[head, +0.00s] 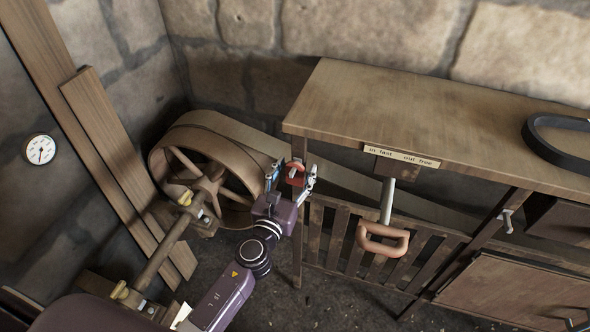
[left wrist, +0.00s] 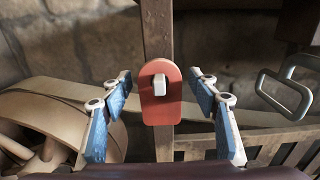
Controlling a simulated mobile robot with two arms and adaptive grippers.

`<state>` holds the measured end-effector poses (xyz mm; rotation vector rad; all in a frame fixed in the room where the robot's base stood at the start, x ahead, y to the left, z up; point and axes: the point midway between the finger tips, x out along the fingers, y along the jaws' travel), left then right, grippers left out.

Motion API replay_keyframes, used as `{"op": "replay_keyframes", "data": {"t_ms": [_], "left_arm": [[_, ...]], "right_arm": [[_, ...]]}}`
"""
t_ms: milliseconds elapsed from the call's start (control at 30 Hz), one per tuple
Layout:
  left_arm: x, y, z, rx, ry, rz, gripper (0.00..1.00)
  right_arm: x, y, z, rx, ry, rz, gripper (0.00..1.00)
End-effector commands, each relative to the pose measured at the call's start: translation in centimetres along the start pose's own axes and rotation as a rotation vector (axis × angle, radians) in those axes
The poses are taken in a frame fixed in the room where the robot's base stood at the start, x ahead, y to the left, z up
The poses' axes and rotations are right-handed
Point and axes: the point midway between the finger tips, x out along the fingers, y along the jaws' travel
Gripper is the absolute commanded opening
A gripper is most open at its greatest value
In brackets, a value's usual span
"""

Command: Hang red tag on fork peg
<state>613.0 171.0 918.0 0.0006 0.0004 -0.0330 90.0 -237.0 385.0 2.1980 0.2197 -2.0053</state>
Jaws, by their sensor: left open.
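A red tag (head: 295,181) is at the table's left front leg (head: 298,235). In the left wrist view the red tag (left wrist: 160,112) stands upright with a pale square peg end (left wrist: 160,85) showing through its upper part, in front of the wooden post. My left gripper (head: 291,178) is open, with its blue-padded fingers (left wrist: 160,105) on either side of the tag and clear gaps to it. Another pale peg (head: 508,219) is on a wooden post to the right. I cannot tell which peg is the fork's. My right gripper is not in view.
A lever with an orange loop handle (head: 383,240) hangs under the table edge, below a label reading "in fast out free" (head: 401,157). A spoked belt wheel (head: 205,165) stands left of the gripper. A black belt (head: 545,140) lies on the table top (head: 420,110). A slatted guard (head: 340,240) is below.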

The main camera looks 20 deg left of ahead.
Motion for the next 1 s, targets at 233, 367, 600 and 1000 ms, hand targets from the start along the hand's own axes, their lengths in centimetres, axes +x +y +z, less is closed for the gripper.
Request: {"op": "replay_keyframes", "data": {"t_ms": [233,367,600,1000], "left_arm": [[-1.0,0.0,-0.1,0.001,0.002,0.0,0.55],[-2.9,0.0,-0.1,0.001,0.003,-0.001,0.55],[-7.7,0.0,-0.2,0.004,0.004,-0.001,0.55],[-11.9,0.0,0.0,0.001,0.0,0.0,0.55]], "right_arm": [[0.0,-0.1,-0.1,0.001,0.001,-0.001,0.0],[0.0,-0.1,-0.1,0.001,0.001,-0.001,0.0],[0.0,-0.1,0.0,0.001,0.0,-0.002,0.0],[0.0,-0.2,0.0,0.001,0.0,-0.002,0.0]]}}
